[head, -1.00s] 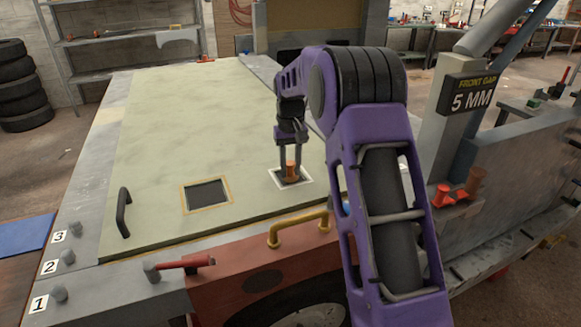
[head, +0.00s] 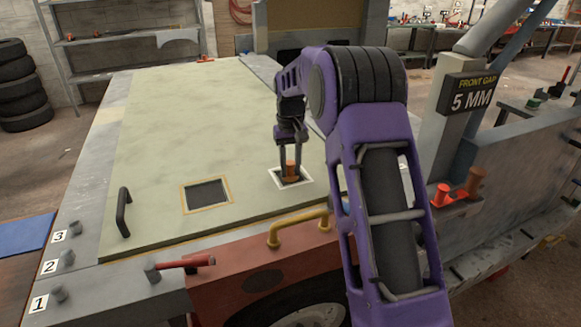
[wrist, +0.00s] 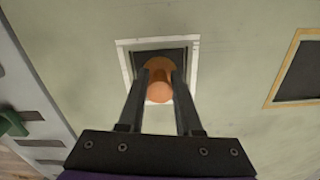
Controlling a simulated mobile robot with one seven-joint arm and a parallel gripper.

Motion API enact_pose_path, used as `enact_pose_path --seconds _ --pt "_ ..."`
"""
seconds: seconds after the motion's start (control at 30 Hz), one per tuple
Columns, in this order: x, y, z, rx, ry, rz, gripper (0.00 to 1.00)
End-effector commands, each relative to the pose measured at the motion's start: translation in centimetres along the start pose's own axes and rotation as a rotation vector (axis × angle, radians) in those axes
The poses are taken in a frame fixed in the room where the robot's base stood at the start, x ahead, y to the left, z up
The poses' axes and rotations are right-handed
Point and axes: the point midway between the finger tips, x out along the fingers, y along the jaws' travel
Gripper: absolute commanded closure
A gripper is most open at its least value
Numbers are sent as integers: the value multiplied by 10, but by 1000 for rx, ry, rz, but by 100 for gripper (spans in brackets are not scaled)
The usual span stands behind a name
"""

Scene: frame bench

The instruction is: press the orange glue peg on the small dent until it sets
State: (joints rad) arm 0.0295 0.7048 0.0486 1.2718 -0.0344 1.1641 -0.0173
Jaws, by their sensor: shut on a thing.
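The orange glue peg (head: 291,168) stands upright inside a white square outline (head: 307,182) on the pale green panel. My gripper (head: 290,172) is shut on the peg, one finger on each side. In the wrist view the peg (wrist: 159,85) shows between the two fingers (wrist: 159,88), over a dark patch (wrist: 180,54) inside the white outline. The peg's foot appears to be at the panel, but I cannot tell how firmly it bears on it. The dent itself is hidden or not distinct under the peg.
A yellow-framed dark square (head: 207,195) lies left of the white outline. A black handle (head: 123,212) stands at the panel's left, a yellow handle (head: 300,227) in front. Pegs numbered 1 to 3 and a red-handled tool (head: 185,263) line the near left edge. A sign (head: 471,94) reads "FRONT GAP 5 MM".

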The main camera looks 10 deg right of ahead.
Motion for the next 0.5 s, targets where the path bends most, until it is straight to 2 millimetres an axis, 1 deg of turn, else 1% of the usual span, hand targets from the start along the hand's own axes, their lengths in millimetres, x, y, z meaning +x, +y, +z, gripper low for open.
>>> enact_pose_path --seconds 0.3,0.33,0.5 --pt "0 0 0 0 1 0 100" --pt "0 0 0 0 1 0 61" --pt "0 0 0 0 1 0 31"
